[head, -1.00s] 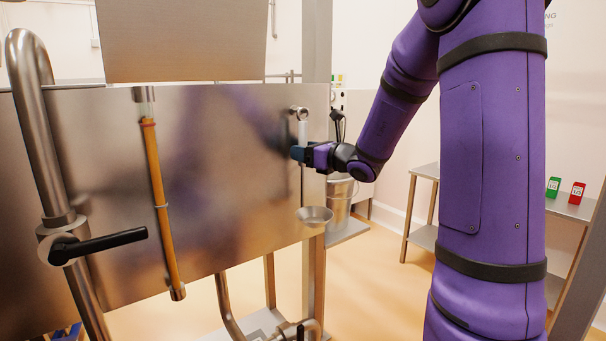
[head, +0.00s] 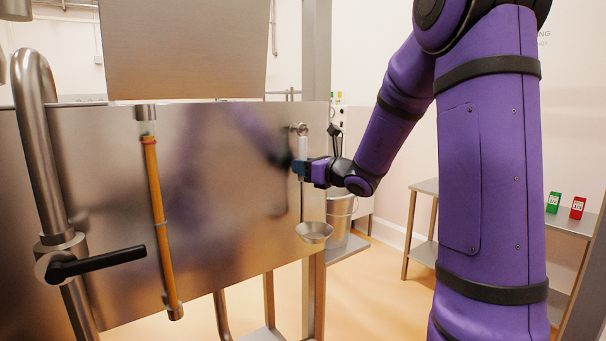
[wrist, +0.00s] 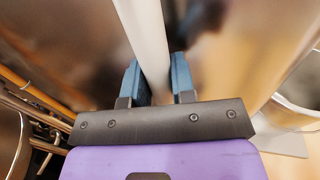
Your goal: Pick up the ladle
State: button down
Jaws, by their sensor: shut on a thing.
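The ladle (head: 314,233) hangs upright along the right end of the steel hopper panel, with its shallow steel bowl at the bottom and a pale handle above. Its top is by a hook (head: 300,128) on the panel; I cannot tell whether it still rests there. My gripper (head: 300,168) is shut on the handle, well above the bowl. In the wrist view, the blue fingers of my gripper (wrist: 158,80) stand on either side of the pale ladle handle (wrist: 144,30). The bowl is out of the wrist view.
The steel panel (head: 225,190) is close behind the ladle. A steel bucket (head: 340,222) stands on a low shelf just right of it. A pipe with a black lever (head: 97,262) is at left. A side table (head: 572,222) holds a green and a red box.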

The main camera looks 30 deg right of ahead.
jog(key=s+r, duration=0.1)
jog(key=s, duration=1.8)
jog(key=shift+d+r, duration=0.15)
jog(key=shift+d, duration=0.2)
jog(key=shift+s, duration=0.1)
